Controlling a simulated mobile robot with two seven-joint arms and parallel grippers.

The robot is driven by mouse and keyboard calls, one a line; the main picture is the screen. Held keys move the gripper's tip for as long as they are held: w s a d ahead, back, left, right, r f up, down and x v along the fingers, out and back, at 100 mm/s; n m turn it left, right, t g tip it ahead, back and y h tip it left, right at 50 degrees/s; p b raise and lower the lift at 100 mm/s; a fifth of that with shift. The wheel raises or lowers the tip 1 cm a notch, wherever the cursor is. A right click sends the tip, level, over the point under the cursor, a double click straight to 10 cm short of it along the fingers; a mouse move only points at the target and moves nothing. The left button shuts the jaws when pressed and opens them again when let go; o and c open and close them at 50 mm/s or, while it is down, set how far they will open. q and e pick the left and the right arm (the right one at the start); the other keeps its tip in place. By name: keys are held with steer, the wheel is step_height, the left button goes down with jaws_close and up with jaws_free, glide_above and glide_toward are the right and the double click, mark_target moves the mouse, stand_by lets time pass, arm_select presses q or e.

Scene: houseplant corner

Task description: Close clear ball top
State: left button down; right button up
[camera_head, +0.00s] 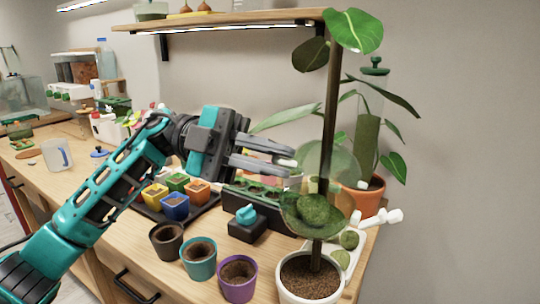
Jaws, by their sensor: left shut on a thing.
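A round clear ball, open in two halves, sits around the plant's upright brown stem (331,100). Its clear top (340,163) is tilted up beside the stem, and its lower half (290,213) holds green moss (314,208). My left gripper (291,156) reaches in from the left. Its fingers are shut at the left edge of the clear top, on a small pale tab there; the exact contact is hard to make out. The stem rises from a white pot (288,292) of soil. My right gripper is not in view.
Black, teal (199,270) and purple (238,291) soil pots line the front edge. A black block with a teal knob (246,214) and a tray of coloured pots (173,212) stand behind. A terracotta pot (367,198) and white pegs (385,217) are at right. A shelf (230,19) hangs above.

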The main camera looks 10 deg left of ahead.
arm_select(q)
steer(key=c, duration=1.2)
jaws_free()
steer(key=v, duration=1.3)
steer(key=shift+c, duration=0.3)
